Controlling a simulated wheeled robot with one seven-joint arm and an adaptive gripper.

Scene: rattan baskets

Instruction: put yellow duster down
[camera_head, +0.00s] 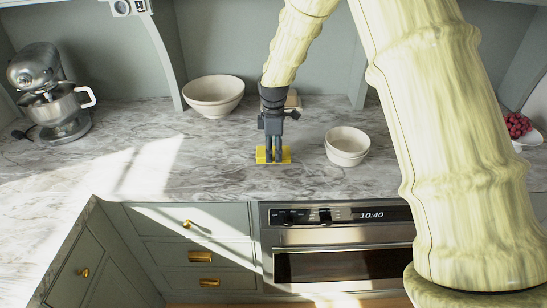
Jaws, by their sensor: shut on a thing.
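The yellow duster (261,155) is a small flat yellow block at the front middle of the marble counter (215,170). My gripper (273,157) points straight down from above, its dark fingers shut on the duster. The fingers hide the middle of the duster, and yellow shows on both sides of them. The duster is at or very near the counter surface; I cannot tell whether it touches it.
A small cream bowl (347,147) stands just right of my gripper, and a larger bowl (213,97) is behind left. A stand mixer (50,95) is at far left. Red fruit (517,124) sits at far right. An oven (335,245) is below the counter edge. Counter left of the duster is clear.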

